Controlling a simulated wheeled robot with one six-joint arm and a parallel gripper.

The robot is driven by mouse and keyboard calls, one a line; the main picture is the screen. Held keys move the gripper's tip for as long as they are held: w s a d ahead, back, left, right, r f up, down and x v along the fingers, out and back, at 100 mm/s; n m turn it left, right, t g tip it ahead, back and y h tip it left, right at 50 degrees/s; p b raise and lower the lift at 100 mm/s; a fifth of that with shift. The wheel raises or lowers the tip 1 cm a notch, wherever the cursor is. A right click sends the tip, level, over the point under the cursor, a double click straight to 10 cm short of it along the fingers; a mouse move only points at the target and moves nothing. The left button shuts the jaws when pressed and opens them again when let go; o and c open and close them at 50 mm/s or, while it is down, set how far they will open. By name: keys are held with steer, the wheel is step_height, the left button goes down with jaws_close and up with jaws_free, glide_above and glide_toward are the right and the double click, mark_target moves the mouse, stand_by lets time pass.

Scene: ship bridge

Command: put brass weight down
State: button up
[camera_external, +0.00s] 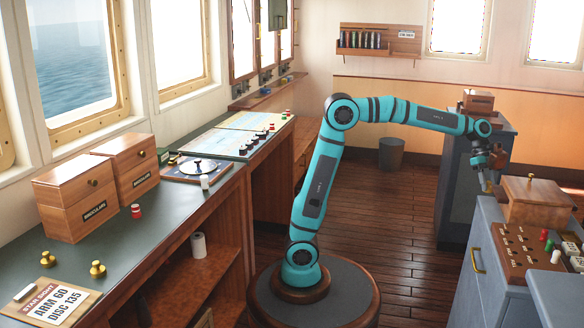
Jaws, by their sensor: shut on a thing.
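My gripper (486,172) is at the right, pointing down near the left edge of the grey cabinet (480,225). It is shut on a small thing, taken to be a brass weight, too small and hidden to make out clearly. I cannot tell whether that thing touches the cabinet. One brass weight (48,259) stands on the left desk, and another brass weight (97,269) stands to its right. Both are apart from my arm, beside the star sight card (52,303).
A wooden box (537,203) and a peg board (520,253) sit on the grey cabinet, close to my gripper. Two wooden drawer boxes (66,208) and a round dial (198,167) are on the left desk (165,205). A bin (391,153) stands on the floor behind my arm.

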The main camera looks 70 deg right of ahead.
mark_target(485, 199)
steer(key=shift+f, duration=1.65)
steer(key=shift+f, duration=0.2)
steer(key=shift+f, duration=0.25)
steer(key=o, duration=0.9)
steer(key=shift+o, duration=0.2)
steer(key=shift+w+f, duration=0.1)
steer(key=shift+f, duration=0.05)
steer(key=shift+r, duration=0.25)
steer(key=v, duration=1.2)
steer(key=shift+r, duration=0.35)
